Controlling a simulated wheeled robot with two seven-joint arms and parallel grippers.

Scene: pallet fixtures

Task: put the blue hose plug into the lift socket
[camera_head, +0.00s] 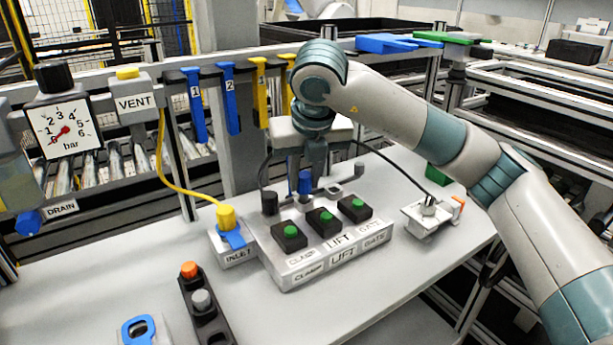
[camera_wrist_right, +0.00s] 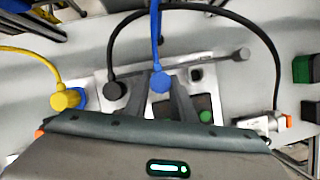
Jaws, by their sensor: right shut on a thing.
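My right gripper (camera_head: 305,180) points down over the back of the valve block (camera_head: 285,272) and is shut on the blue hose plug (camera_head: 305,184). In the right wrist view the plug (camera_wrist_right: 160,82) sits between the two fingers, with its blue hose (camera_wrist_right: 156,35) running away toward the top. The plug is over the lift position, behind the middle green button. The lift socket is hidden by the plug and fingers, and I cannot tell whether the plug is inside it. A black plug (camera_head: 270,203) stands in the clamp position beside it. My left gripper is not in view.
A black hose (camera_wrist_right: 200,8) arches from the black plug to a metal fixture (camera_head: 425,216) on the right. A yellow plug (camera_head: 226,216) is at the inlet block, left. A lever with a grey knob (camera_head: 362,168) lies behind the block.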

